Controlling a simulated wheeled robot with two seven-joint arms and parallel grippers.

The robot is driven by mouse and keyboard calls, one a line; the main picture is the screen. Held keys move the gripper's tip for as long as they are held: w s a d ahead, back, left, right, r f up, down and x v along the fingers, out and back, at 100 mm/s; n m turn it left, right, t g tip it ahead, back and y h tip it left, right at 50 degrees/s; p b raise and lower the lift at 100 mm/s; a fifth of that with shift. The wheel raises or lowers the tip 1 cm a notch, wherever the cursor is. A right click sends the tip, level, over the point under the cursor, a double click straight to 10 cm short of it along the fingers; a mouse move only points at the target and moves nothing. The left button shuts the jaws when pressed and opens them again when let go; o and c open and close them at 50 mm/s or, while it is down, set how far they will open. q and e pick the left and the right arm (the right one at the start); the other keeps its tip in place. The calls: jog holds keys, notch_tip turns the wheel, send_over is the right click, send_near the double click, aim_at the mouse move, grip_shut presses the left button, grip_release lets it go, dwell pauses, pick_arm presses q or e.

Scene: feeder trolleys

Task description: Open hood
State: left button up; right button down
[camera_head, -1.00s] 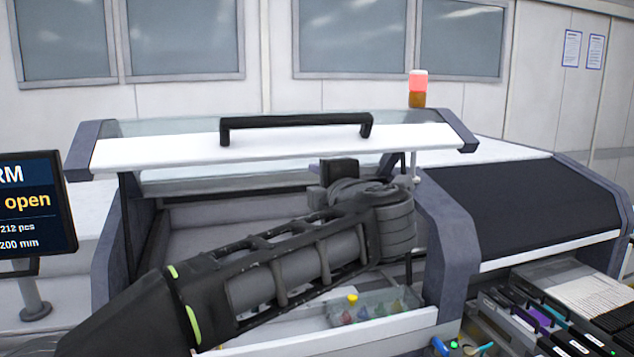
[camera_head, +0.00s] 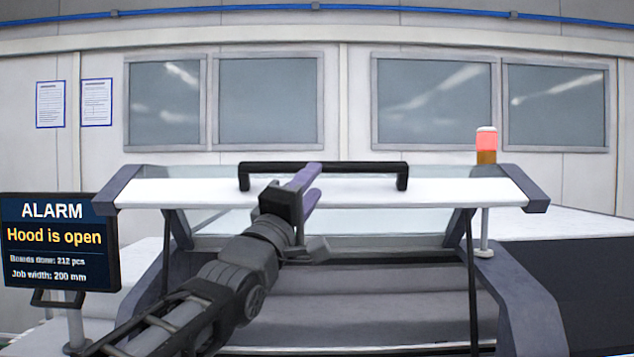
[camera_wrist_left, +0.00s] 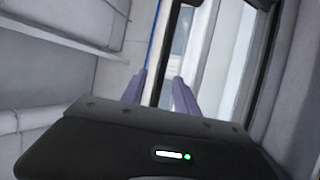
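The hood (camera_head: 440,191) of the machine stands raised, a white front panel with clear glass behind it. Its black bar handle (camera_head: 345,168) runs along the top of the panel. My left gripper (camera_head: 315,179) is in front of the panel, its purple fingers overlapping the handle left of the middle. In the left wrist view the fingers (camera_wrist_left: 159,92) are apart, and a black bar (camera_wrist_left: 166,45) shows between them. I cannot tell whether they touch it. My right gripper is not in view.
A screen (camera_head: 60,240) at the left reads "ALARM, Hood is open". A red and orange signal lamp (camera_head: 486,144) stands at the right. A dark strut (camera_head: 472,285) supports the hood's right side. The machine's bay under the hood is open.

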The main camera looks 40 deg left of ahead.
aim_at(324, 162)
pick_arm(q)
jog(key=shift+s+a+f, duration=0.15)
jog(key=shift+s+a, duration=0.05)
jog(key=shift+a, duration=0.05)
jog(key=shift+w, duration=0.1)
jog(key=p+x, duration=0.3)
jog(key=x, duration=0.4)
jog(key=shift+p, duration=0.35)
jog(key=shift+w, duration=0.35)
jog(key=shift+c, duration=0.4)
grip_shut()
